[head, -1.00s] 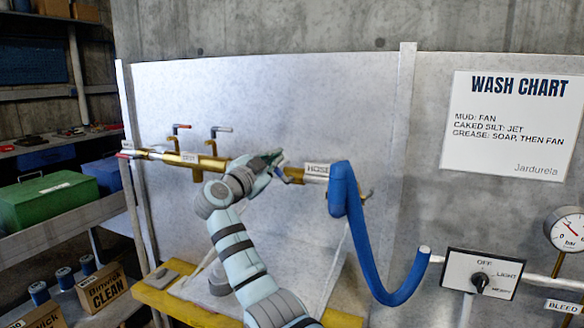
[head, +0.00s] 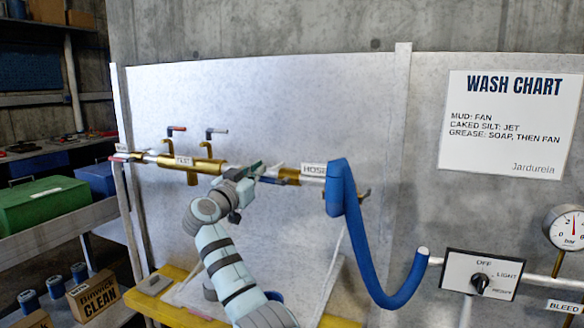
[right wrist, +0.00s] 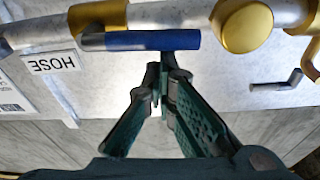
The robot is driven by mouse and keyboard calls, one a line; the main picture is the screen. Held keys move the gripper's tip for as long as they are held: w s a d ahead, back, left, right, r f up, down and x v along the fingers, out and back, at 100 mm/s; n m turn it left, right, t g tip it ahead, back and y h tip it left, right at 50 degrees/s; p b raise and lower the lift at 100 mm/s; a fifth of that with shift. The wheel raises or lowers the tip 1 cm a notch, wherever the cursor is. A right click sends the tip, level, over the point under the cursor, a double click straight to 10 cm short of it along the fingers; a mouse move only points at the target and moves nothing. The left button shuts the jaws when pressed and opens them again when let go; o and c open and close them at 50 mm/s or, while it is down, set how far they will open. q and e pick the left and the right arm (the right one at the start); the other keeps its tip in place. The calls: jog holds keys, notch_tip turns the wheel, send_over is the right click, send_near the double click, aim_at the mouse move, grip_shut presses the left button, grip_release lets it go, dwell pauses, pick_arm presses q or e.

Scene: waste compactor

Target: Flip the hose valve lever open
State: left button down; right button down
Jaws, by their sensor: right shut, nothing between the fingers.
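The hose valve lever has a blue grip (head: 287,181) and lies roughly along the pipe, close to the white HOSE label (head: 314,169). In the right wrist view the blue grip (right wrist: 152,40) runs nearly parallel to the pipe, next to the HOSE tag (right wrist: 54,64). My right gripper (head: 262,170) is shut and empty, just left of the lever. In the right wrist view its fingertips (right wrist: 163,72) point at the lever's blue grip, very close to it; I cannot tell if they touch. My left gripper is not in view.
A brass pipe section (head: 191,162) with two upright valve handles is left of my gripper. A thick blue hose (head: 344,186) hangs right of the lever. A selector switch (head: 481,282) and a pressure gauge (head: 567,228) are at the right. A pale panel (head: 300,90) stands behind.

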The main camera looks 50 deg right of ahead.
jog(key=shift+w, duration=0.1)
dwell(0.5)
jog(key=s+a+r, duration=0.2)
jog(key=s+a, duration=0.1)
jog(key=a, duration=0.5)
jog(key=shift+a+r+p, duration=0.15)
jog(key=shift+a+p, duration=0.2)
jog(key=shift+p, duration=0.05)
